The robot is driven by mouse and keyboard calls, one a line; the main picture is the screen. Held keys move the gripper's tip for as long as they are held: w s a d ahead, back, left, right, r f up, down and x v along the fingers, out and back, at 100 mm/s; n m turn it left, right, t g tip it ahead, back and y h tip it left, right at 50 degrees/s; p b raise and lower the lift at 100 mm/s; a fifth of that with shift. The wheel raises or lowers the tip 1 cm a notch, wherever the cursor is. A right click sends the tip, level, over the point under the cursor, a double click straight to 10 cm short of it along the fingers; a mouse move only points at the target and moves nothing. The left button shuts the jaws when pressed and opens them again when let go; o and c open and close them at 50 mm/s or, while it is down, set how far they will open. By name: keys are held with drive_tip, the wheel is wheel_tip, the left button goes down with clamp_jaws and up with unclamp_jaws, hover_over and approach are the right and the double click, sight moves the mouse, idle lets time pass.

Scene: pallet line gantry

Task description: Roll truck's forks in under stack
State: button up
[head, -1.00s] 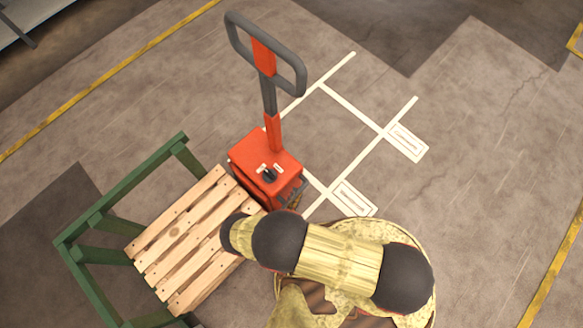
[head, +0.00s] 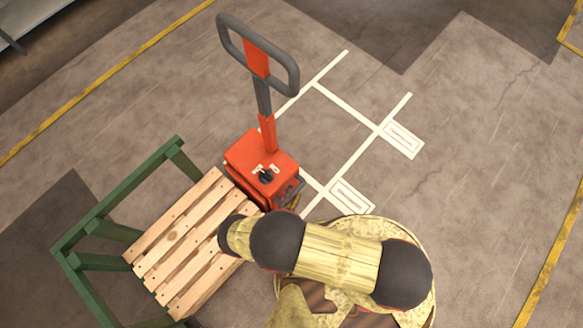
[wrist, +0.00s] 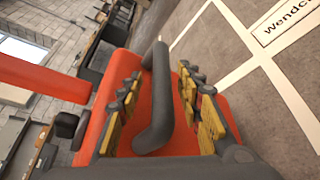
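The pallet truck is orange, with a boxy body (head: 258,152) and a tall grey loop handle (head: 291,75). In the head view my arm reaches over the stack's corner beside the truck, hiding my gripper. In the wrist view my gripper (wrist: 160,88) has its yellow-padded fingers on either side of a dark grey bar (wrist: 157,105) on the truck's orange body. Gaps show between bar and pads, so it looks open around the bar.
A green frame (head: 120,195) stands around the stack's far and left sides. White floor markings (head: 360,150) lie right of the truck on open floor. Yellow lines (head: 110,75) run along the floor edges. A shelf shows at the top left.

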drive_tip(key=r, duration=0.8)
drive_tip(key=shift+a+r, duration=0.2)
drive_tip(key=shift+d+r, duration=0.2)
drive_tip(key=shift+r, duration=0.5)
